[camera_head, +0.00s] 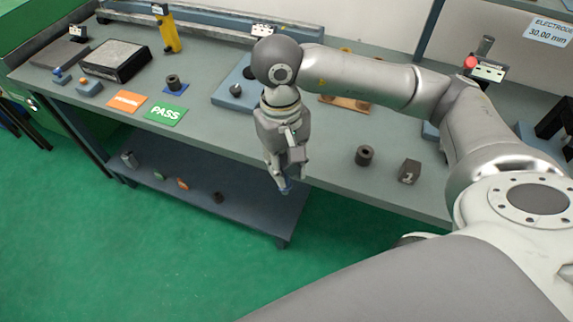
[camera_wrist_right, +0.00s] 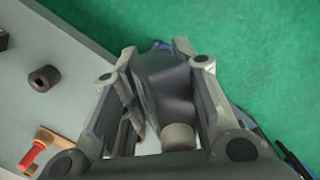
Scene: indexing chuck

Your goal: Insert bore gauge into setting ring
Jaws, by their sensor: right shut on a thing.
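My right gripper (camera_head: 284,178) hangs over the front edge of the bench, pointing down, shut on a dark grey piece (camera_wrist_right: 168,85) with a paler round end. A bit of blue (camera_head: 287,188) shows at the fingertips; I cannot tell for sure that the held piece is the bore gauge. A dark ring with a hole (camera_head: 364,155) stands on the bench to the right of the gripper, apart from it; it also shows in the right wrist view (camera_wrist_right: 43,78). Another dark ring (camera_head: 173,82) stands on a blue pad at the left. Which is the setting ring is unclear. My left gripper is not in view.
A dark block marked 1 (camera_head: 409,171) stands right of the near ring. Green PASS (camera_head: 166,113) and orange (camera_head: 127,101) plates lie at the left. A blue fixture (camera_head: 232,92) is behind the gripper. A lower shelf (camera_head: 240,205) holds several small parts.

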